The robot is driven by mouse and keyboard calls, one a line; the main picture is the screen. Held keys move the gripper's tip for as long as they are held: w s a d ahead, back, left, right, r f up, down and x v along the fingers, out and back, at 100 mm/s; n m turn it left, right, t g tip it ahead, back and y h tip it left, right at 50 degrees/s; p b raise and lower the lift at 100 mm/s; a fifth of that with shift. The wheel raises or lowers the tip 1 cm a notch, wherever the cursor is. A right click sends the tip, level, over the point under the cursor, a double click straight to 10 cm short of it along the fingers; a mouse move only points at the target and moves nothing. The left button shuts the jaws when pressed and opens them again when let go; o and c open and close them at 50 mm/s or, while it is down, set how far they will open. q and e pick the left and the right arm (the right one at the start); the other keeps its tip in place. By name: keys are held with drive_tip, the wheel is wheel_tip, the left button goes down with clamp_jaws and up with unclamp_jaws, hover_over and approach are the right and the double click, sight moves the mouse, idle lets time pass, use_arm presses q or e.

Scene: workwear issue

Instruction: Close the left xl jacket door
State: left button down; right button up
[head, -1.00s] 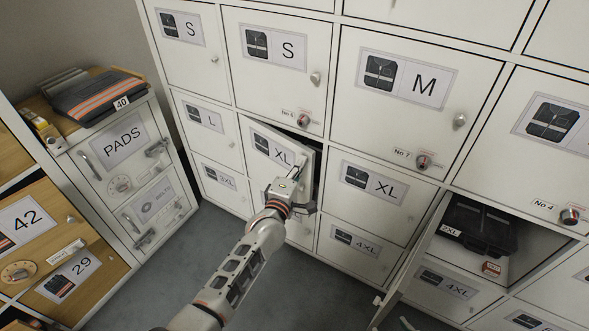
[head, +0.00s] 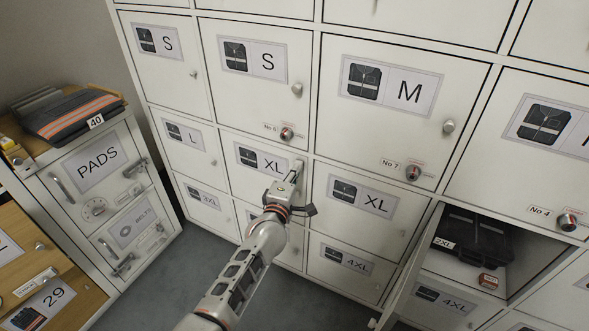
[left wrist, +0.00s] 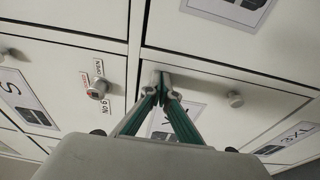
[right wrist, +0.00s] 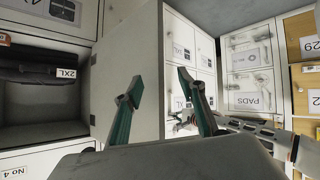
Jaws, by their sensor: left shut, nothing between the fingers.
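The left XL jacket door (head: 262,160) is in the head view, below the S door with lock No 6. It lies flush, or nearly flush, with the cabinet front. My left gripper (head: 297,170) is at its right edge, fingers shut and empty. In the left wrist view the fingertips (left wrist: 163,84) meet at the door face near a seam; whether they touch is hard to tell. The gripper hides part of the door's right side. My right gripper (right wrist: 158,88) is open and empty in the right wrist view, in front of a white panel.
The right XL door (head: 362,196) is shut beside it. At the lower right, a 2XL compartment stands open with a dark folded item (head: 475,236) inside, its door (head: 408,262) swung outward. A PADS cabinet (head: 97,168) stands at the left. Grey floor (head: 190,265) is clear between them.

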use_arm(q)
drive_tip(key=shift+w+d+r, duration=0.15)
drive_tip(key=shift+r, duration=0.25)
drive_tip(key=shift+w+d+r, duration=0.1)
drive_tip(key=shift+d+r, duration=0.05)
drive_tip(key=shift+r, duration=0.2)
use_arm(e)
drive_tip(key=shift+s+d, duration=0.1)
use_arm(q)
drive_tip(key=f+v, duration=0.1)
drive_tip(key=v, duration=0.7)
drive_tip(key=shift+a+f, duration=0.15)
drive_tip(key=shift+f, duration=0.05)
use_arm(e)
drive_tip(key=shift+w+d+f, duration=0.15)
drive_tip(key=shift+w+f, duration=0.15)
use_arm(q)
drive_tip(key=shift+s, duration=0.1)
